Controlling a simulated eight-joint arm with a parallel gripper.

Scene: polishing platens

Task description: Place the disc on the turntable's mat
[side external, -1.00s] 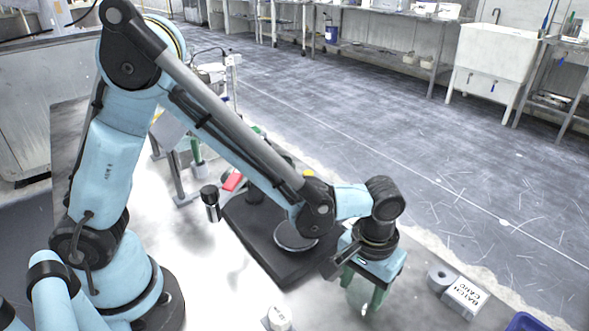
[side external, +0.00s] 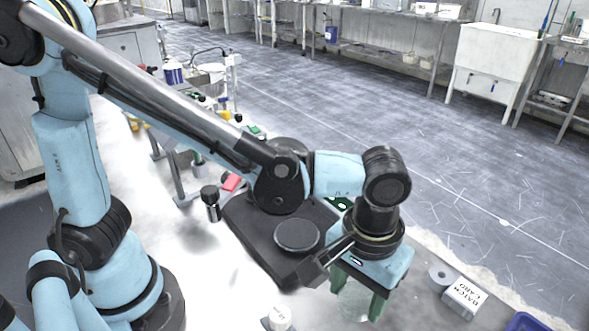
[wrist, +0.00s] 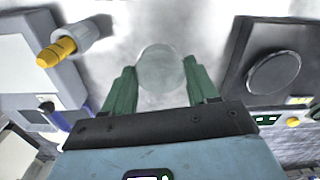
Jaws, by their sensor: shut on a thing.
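My gripper (side external: 358,292) has green fingers and points down at the table's right front. It is shut on a clear, glassy disc (side external: 353,300), which shows between the fingers in the wrist view (wrist: 161,67). The disc is hard to make out against the pale table, and I cannot tell its height above it. The turntable (side external: 262,245) is a dark base with a round dark mat (side external: 297,234), to the left of my gripper in the side view. In the wrist view the mat (wrist: 273,73) lies at the right, apart from the disc, with nothing on it.
A black-topped bottle (side external: 211,203) and a red item (side external: 231,182) stand by the turntable's left. A white container (side external: 279,318) is in front. A box with lettering (side external: 465,297) and a grey roll (side external: 440,276) sit at right. A yellow-tipped item (wrist: 62,50) lies left in the wrist view.

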